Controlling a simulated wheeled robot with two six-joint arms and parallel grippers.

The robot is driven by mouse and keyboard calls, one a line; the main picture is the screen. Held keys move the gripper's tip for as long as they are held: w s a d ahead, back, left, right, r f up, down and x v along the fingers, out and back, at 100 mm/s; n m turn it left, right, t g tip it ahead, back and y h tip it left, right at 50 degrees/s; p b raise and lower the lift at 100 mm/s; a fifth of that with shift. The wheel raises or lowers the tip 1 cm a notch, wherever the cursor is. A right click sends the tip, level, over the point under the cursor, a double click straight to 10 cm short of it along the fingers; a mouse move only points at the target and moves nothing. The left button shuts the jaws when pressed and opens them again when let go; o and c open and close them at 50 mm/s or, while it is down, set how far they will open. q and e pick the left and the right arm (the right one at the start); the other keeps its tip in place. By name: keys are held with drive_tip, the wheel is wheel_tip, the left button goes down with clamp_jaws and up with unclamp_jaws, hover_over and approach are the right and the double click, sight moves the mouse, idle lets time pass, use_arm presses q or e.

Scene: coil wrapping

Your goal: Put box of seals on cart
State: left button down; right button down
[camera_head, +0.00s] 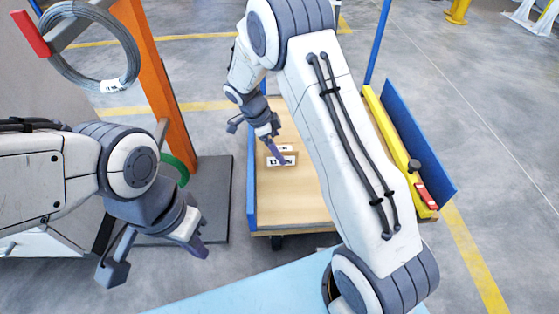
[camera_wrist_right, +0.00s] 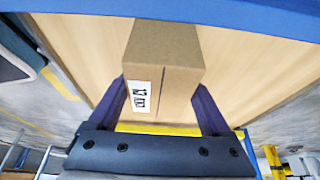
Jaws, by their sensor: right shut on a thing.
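A brown cardboard box with a white label (camera_head: 288,160) is over the wooden deck of the blue-edged cart (camera_head: 300,205). My right gripper (camera_head: 262,143) is shut on the box. In the right wrist view the box (camera_wrist_right: 165,55) sits between the two dark fingers, its label facing the left finger's side, with the cart deck (camera_wrist_right: 255,75) behind it. I cannot tell whether the box touches the deck. My left gripper (camera_head: 155,260) is open and empty, left of the cart, above the floor.
A yellow bar (camera_head: 393,135) lies along the cart's right side by a blue side panel (camera_head: 418,135). An orange post (camera_head: 155,80) with a hanging wire coil (camera_head: 92,85) stands at the left. The cart's front deck is clear. A light blue surface (camera_head: 260,290) is nearest me.

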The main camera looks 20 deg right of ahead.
drive_tip(key=shift+w+f, duration=0.1)
drive_tip(key=shift+w, duration=0.1)
wheel_tip(320, 180, down, 4)
drive_tip(key=b, duration=0.3)
drive_tip(key=shift+f, duration=0.15)
unclamp_jaws()
